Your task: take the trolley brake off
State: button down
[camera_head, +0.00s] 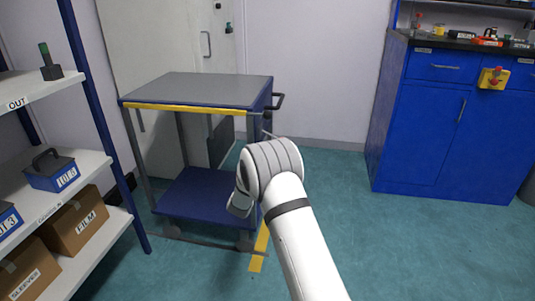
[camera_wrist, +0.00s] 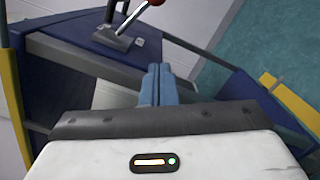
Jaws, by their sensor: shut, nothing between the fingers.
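The trolley (camera_head: 200,87) stands at the centre left, with a grey top, a yellow front edge and a blue lower shelf (camera_head: 195,198). In the wrist view a metal lever (camera_wrist: 131,18) with a red knob (camera_wrist: 156,2) rises at a slant from a grey base plate (camera_wrist: 113,39) on a blue trolley part. It looks like the brake lever; the knob is cut by the top edge. My gripper (camera_wrist: 159,70) is shut and empty, its blue fingers together below and right of the lever, apart from it. In the head view my arm hides the gripper and the lever.
A shelf rack (camera_head: 60,82) with boxes stands close on the left. A blue cabinet (camera_head: 415,140) with a cluttered worktop is at the right. A yellow floor strip (camera_head: 257,262) lies by the trolley. The green floor between trolley and cabinet is clear.

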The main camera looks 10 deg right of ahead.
jog(key=w+d+r+b, duration=0.2)
jog(key=w+d+b, duration=0.3)
jog(key=w+d, duration=0.2)
jog(key=shift+w, duration=0.9)
jog(key=shift+d+r+p, duration=0.15)
jog(key=shift+r+p, duration=0.1)
jog(key=shift+p, duration=0.4)
